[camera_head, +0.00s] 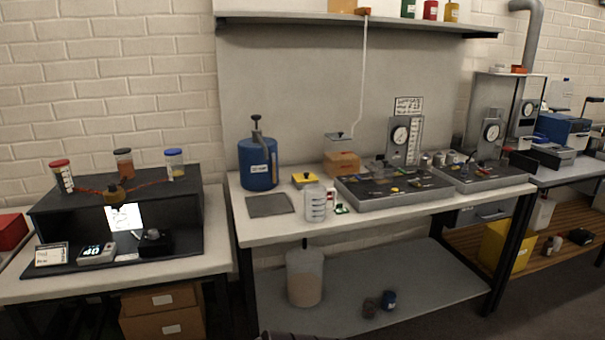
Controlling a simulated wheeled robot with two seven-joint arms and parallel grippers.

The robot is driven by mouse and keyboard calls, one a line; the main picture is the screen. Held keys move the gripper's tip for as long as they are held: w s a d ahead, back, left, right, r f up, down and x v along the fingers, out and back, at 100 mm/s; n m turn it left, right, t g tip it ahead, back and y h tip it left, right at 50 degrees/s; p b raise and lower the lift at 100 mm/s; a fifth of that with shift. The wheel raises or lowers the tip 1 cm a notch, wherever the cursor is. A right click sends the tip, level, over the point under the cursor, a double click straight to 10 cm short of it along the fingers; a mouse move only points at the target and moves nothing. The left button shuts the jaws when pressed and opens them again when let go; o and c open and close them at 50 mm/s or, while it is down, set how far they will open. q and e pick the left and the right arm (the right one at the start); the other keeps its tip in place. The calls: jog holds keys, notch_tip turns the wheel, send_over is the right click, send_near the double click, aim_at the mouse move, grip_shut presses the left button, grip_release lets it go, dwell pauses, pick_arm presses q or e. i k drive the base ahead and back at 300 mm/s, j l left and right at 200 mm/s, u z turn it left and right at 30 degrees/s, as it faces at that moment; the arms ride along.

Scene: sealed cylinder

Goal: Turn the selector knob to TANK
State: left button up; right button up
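No knob with a readable TANK label shows; the lettering is too small at this distance. A small brass-coloured fitting (115,191) sits at the front edge of the black stand on the left, with orange tubes running to both sides; I cannot tell whether it is the selector knob. A grey panel tray (395,201) on the middle table carries small knobs and a yellow button, too small to tell apart. A blue tank (258,176) with a black pump handle stands upright at that table's left.
A grey mat (270,206), a clear beaker (316,204) and a yellow-topped box (304,180) are on the middle table. A second panel tray (483,179) and gauges stand right. A gap separates the left and middle tables.

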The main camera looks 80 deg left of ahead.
aim_at(112, 187)
jog(key=u, duration=3.9)
